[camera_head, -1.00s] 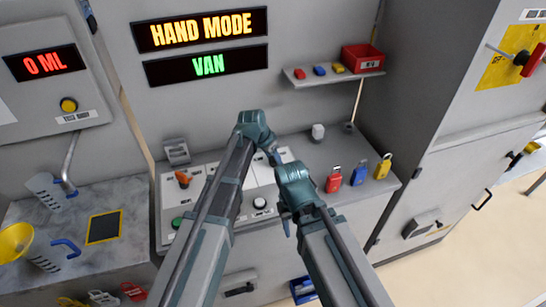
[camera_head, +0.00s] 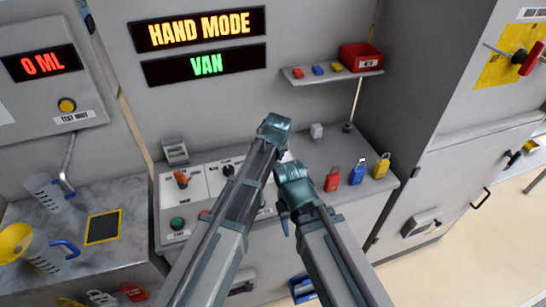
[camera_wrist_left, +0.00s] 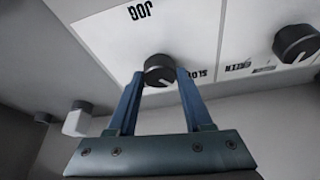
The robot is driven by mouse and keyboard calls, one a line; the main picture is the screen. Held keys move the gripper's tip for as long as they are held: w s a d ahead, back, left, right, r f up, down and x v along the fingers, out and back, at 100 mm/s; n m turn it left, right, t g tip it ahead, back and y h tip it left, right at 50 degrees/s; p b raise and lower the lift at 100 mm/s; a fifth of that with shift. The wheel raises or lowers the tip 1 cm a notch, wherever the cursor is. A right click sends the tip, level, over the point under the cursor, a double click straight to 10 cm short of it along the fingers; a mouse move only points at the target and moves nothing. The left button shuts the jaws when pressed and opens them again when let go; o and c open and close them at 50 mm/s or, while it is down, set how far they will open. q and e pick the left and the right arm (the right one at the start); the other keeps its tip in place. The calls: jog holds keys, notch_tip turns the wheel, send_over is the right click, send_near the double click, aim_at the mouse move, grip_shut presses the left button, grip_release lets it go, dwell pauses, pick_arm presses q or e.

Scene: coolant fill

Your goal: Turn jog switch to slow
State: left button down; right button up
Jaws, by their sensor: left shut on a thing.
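The jog switch is a round black knob (camera_wrist_left: 158,69) on a white panel, marked JOG at upper left and SLOW at right in the left wrist view. A pale pointer line on it faces the bottom of that view, between my fingers. My left gripper (camera_wrist_left: 161,77) is shut on this knob, one finger on each side. In the head view my left arm hides the gripper's fingers and the knob. My right gripper (camera_head: 285,223) hangs low in front of the panel, beside my left arm; its jaws are too small to read.
A second black knob (camera_wrist_left: 295,42) sits close by on the panel. The panel also has an orange switch (camera_head: 182,179) and a green button (camera_head: 177,223). Red (camera_head: 332,182), blue (camera_head: 357,175) and yellow (camera_head: 381,168) padlocks stand to the right. A red bin (camera_head: 361,57) is on the shelf.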

pick_arm(q)
jog(key=shift+n+y, duration=0.4)
jog(key=shift+n, duration=0.6)
jog(key=shift+s, duration=0.1)
jog(key=shift+c, duration=1.5)
grip_release()
jog(key=shift+r, duration=0.1)
